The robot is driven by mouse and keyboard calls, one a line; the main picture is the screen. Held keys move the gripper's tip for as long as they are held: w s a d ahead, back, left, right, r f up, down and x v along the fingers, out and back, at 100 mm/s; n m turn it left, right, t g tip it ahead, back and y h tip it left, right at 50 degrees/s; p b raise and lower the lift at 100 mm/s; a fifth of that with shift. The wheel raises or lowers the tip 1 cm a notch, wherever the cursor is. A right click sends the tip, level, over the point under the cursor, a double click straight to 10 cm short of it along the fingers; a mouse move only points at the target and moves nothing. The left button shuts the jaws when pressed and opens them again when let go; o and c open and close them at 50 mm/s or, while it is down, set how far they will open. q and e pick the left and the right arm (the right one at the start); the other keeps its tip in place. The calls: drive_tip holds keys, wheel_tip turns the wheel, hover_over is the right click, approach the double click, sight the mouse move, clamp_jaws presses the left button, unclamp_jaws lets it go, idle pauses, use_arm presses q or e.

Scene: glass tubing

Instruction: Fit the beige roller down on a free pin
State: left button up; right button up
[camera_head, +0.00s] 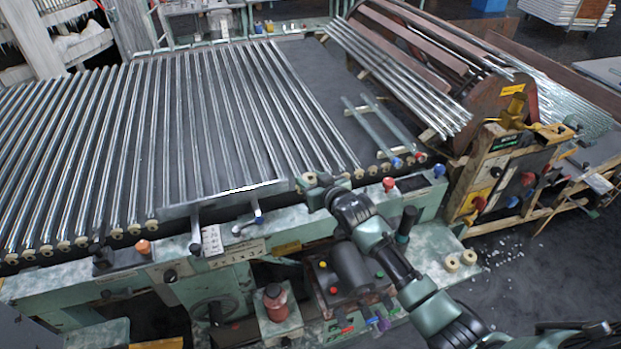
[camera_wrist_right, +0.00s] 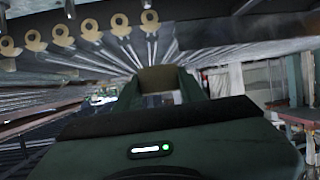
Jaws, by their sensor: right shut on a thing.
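My right gripper (camera_head: 314,183) is at the front edge of the glass-tube table in the head view, its arm coming from the lower right. In the right wrist view the gripper (camera_wrist_right: 160,86) is shut on a beige roller (camera_wrist_right: 158,78), which sits between the fingertips. A row of similar beige rollers lines the table edge in the head view (camera_head: 357,173), and several show in the right wrist view (camera_wrist_right: 120,24). I cannot make out a bare pin or whether the held roller touches one. My left gripper is not in view.
Long glass tubes (camera_head: 190,125) cover the table. A metal bar (camera_head: 225,197) with blue-knobbed levers is left of the gripper; a red knob (camera_head: 388,184) is to its right.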

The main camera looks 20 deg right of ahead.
drive_tip(key=shift+s+f+b, duration=0.1)
drive_tip(key=shift+f+b, duration=0.35)
drive_tip(key=shift+f, duration=0.45)
drive_tip(key=shift+f+b, duration=1.35)
drive_tip(key=shift+f, duration=0.7)
drive_tip(key=shift+p, duration=0.55)
drive_tip(key=shift+f+b, duration=1.75)
drive_tip(key=shift+f, duration=0.55)
drive_tip(key=o, duration=1.4)
drive_tip(key=shift+b+v, duration=0.4)
drive_tip(key=shift+v, duration=3.5)
